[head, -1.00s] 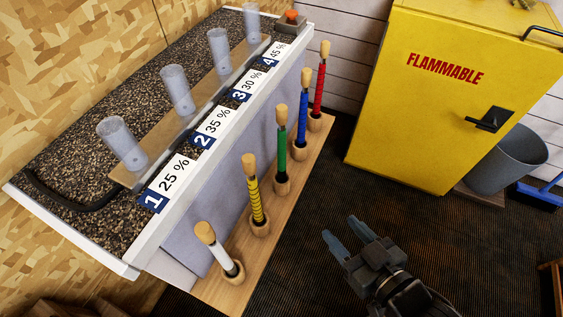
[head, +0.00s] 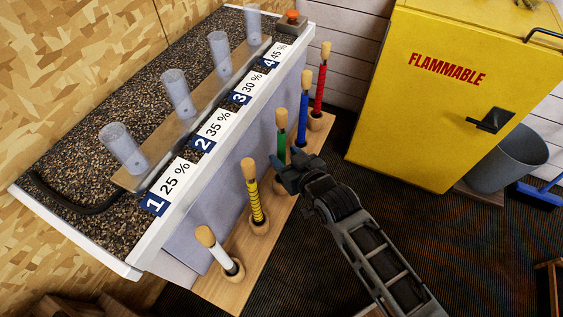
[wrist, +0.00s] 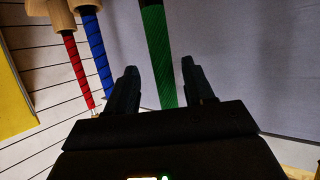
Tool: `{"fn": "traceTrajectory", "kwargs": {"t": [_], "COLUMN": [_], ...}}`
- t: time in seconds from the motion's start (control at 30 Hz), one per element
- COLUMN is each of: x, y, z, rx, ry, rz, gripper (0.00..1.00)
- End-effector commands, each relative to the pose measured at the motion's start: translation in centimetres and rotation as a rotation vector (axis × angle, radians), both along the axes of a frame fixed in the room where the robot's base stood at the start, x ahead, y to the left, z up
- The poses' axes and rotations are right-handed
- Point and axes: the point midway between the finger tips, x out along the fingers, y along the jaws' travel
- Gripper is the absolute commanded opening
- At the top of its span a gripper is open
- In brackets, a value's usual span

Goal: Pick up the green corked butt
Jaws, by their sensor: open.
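The green corked butt (head: 281,134) stands upright in a wooden cup on the low wooden shelf, the middle one of the row, with a tan cork on top. My gripper (head: 280,169) is at its lower part in the head view and hides its base. In the wrist view the green grip (wrist: 160,60) comes down between the two open fingers of my gripper (wrist: 158,85), with a gap on each side. Its cork is out of the wrist view. I cannot tell whether the shaft is fully between the fingertips in depth.
Blue (head: 303,108) and red (head: 320,85) butts stand behind; yellow (head: 254,195) and white (head: 221,256) ones stand nearer. The gravel-topped counter (head: 75,150) with clear cups and percent labels is to the left. A yellow flammable cabinet (head: 430,120) and grey bin (head: 508,160) are right.

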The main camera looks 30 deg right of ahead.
Motion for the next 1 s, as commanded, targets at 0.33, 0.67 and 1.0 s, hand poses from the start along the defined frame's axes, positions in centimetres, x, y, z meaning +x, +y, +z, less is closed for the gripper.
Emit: {"fn": "traceTrajectory", "kwargs": {"t": [0.33, 0.67, 1.0], "x": [3.6, 3.7, 3.6], "y": [0.4, 0.4, 0.4], "z": [-1.2, -1.2, -1.2], "rx": [0.0, 0.001, 0.001], "ry": [-0.001, -0.001, -0.001], "rz": [0.0, 0.0, 0.0], "gripper": [0.53, 0.43, 0.1]}}
